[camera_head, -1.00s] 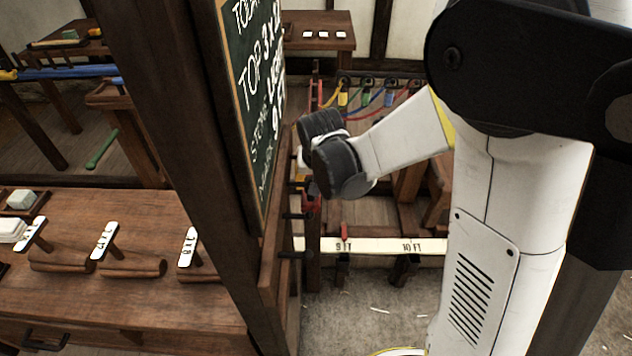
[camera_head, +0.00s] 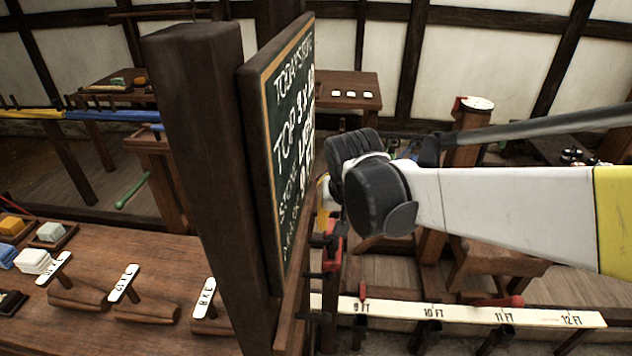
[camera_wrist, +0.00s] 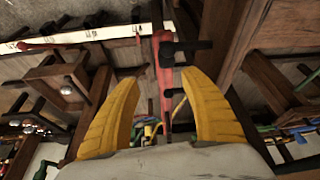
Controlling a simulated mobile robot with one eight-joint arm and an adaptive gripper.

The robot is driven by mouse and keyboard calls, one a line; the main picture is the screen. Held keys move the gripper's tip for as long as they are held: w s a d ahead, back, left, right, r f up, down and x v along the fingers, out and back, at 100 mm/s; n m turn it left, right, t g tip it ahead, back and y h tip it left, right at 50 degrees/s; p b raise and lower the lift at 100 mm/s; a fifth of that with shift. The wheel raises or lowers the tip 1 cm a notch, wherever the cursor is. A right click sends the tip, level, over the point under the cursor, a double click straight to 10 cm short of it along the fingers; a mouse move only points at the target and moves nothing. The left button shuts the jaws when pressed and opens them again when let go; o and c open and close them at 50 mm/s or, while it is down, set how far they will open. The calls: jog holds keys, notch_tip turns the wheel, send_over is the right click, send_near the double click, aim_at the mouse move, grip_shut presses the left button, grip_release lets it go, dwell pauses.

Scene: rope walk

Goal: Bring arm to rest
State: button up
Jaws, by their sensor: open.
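My gripper shows in the wrist view (camera_wrist: 165,105) as two yellow fingers spread well apart, with nothing held between them. A red tool on dark pegs (camera_wrist: 166,65) shows beyond the gap between the fingers; I cannot tell its exact distance. In the head view my white arm reaches in from the right, and its dark wrist is beside the chalkboard (camera_head: 292,140). The gripper itself is mostly hidden behind the wrist there. The red tool (camera_head: 333,245) hangs just below the wrist, on the side of the board's post.
A thick wooden post (camera_head: 205,150) carries the chalkboard close to the wrist. A white measuring rail (camera_head: 460,315) marked in feet runs below the arm. A wooden bench (camera_head: 150,250) with labelled blocks stands at left. A small table (camera_head: 345,88) stands behind.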

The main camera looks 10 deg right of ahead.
jog(key=shift+s, duration=0.1)
jog(key=s+d+r+n+t, duration=0.1)
jog(key=s, duration=0.6)
jog(key=s+d+r+n+t, duration=0.1)
jog(key=s+r, duration=0.1)
jog(key=s, duration=0.6)
jog(key=shift+s+d+r+t+y, duration=0.15)
jog(key=shift+s+d+t+y, duration=0.15)
jog(key=shift+y, duration=0.1)
